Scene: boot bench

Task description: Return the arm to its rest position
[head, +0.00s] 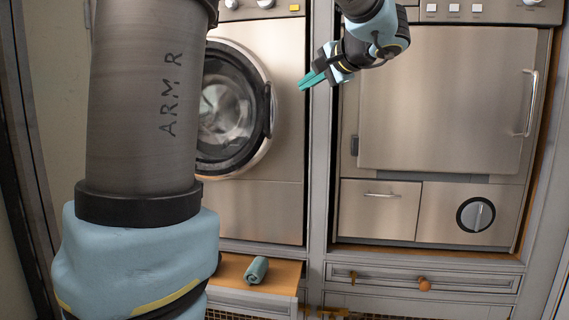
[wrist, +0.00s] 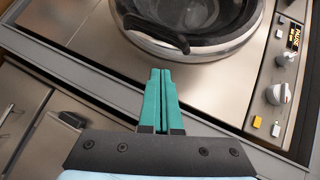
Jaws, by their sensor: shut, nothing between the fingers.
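My gripper (head: 311,81) is in the upper middle of the head view, in front of the frame between the two machines. Its green fingers point left and slightly down. In the wrist view the fingers (wrist: 161,75) lie together, shut, with nothing between them. Beyond them is the steel front of the washing machine (wrist: 110,45). My upper arm fills the left of the head view and hides part of the washing machine (head: 262,205).
A steel dryer-like machine (head: 440,100) with a handle stands at right. A green rolled item (head: 256,270) lies on a wooden shelf or drawer (head: 232,270) low in the middle. The round washer door (head: 228,105) is shut.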

